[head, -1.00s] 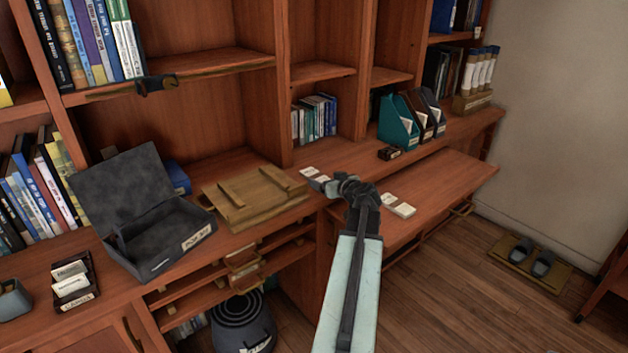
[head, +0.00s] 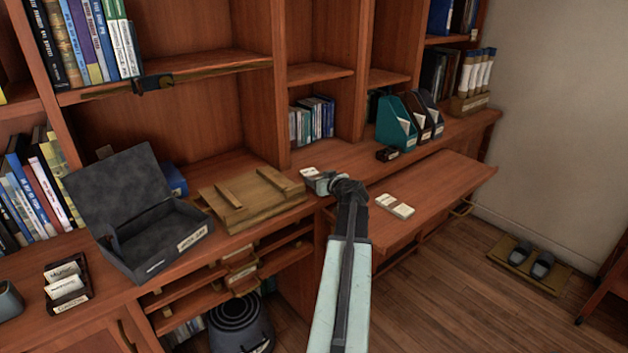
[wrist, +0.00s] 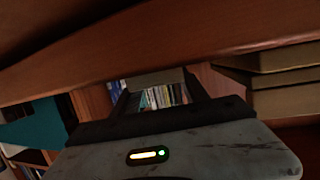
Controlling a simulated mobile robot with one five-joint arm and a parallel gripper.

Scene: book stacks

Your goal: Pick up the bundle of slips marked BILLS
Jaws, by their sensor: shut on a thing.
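My gripper (head: 322,182) is at the front edge of the desk, left of the pull-out board. Its jaws are shut on a small bundle of slips (wrist: 155,78), which shows as a dim slab between the two fingers in the wrist view. I cannot read a mark on it. A white bundle (head: 308,172) lies on the desk just left of the gripper. Two more pale bundles, one left (head: 385,200) and one right (head: 403,211), lie on the pull-out board. Their marks are too small to read.
An open grey box (head: 140,215) and a wooden board with slats (head: 250,198) stand to the left. Teal and dark file holders (head: 397,125) and a small dark box (head: 387,154) stand behind right. The pull-out board (head: 440,190) is mostly bare.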

